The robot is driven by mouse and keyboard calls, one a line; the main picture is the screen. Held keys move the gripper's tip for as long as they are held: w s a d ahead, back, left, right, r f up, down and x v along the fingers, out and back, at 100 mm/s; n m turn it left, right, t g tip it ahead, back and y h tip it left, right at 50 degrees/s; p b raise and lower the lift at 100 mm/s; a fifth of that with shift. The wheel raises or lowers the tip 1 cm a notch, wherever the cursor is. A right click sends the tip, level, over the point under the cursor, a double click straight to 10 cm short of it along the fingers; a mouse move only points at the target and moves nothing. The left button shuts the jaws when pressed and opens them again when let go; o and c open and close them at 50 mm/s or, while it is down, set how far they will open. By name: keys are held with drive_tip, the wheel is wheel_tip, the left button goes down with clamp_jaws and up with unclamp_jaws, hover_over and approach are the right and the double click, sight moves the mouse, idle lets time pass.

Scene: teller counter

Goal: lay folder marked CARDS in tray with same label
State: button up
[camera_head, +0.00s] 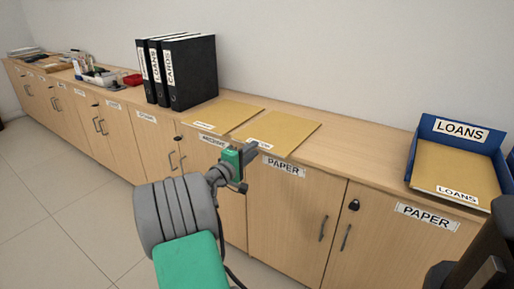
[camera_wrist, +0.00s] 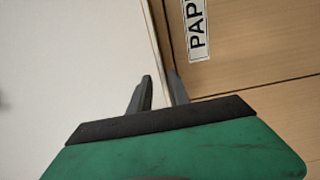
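Two tan folders lie flat side by side on the counter in the head view: a left one (camera_head: 232,113) and a right one (camera_head: 284,128). Their front labels are too small to read, so I cannot tell which is marked CARDS. A blue tray marked LOANS (camera_head: 416,152) stands at the right and holds a tan folder marked LOANS (camera_head: 455,168). No tray marked CARDS shows. My gripper (camera_head: 247,168) is in front of the counter edge by the right folder's label end. In the wrist view my gripper (camera_wrist: 160,76) is open, with nothing seen between its fingers.
Black binders (camera_head: 194,73) stand upright left of the folders; one spine reads CARDS. Farther left are a red item (camera_head: 133,80) and a container of small items. Cabinet doors with labels such as PAPER (camera_head: 284,167) line the front. Counter between right folder and tray is clear.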

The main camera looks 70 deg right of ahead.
drive_tip(key=shift+s+d, duration=0.15)
drive_tip(key=shift+d, duration=1.05)
clamp_jaws()
idle(0.5)
drive_tip(key=w+a+r+p, duration=0.2)
drive_tip(key=a+r+p, duration=0.4)
drive_tip(key=a, duration=0.8)
drive_tip(key=shift+r, duration=0.75)
drive_tip(key=shift+w, duration=0.15)
